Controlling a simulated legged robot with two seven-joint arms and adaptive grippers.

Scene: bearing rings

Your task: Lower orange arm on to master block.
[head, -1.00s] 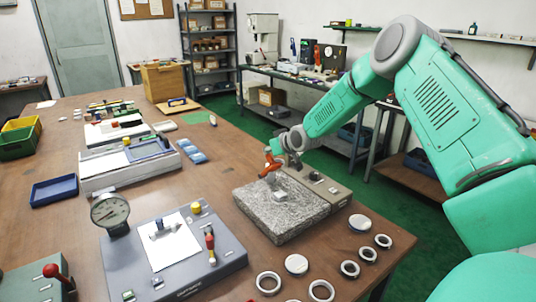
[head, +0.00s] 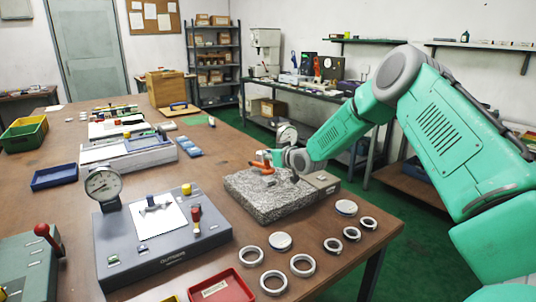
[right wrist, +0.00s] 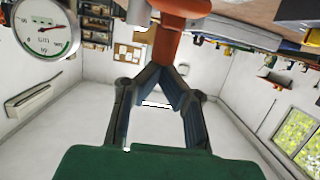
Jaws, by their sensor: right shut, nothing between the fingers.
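The orange arm (head: 262,167) is over the grey granite block (head: 262,208), beside a small dial gauge (head: 287,134). The gauge also shows at upper left in the right wrist view (right wrist: 45,28). My right gripper (head: 277,159) is at the orange arm. In the right wrist view its dark fingertips (right wrist: 170,76) come together just below the orange arm (right wrist: 168,42) in the picture; whether they touch it is unclear. They hold nothing. I cannot make out the master block; my right gripper and wrist cover part of the granite top. My left gripper is not in view.
Several metal rings (head: 302,265) and round pale discs (head: 280,242) lie on the table in front of the granite. A grey fixture (head: 165,255) with a large dial stands to the left. A red tray (head: 218,290) is at the near edge.

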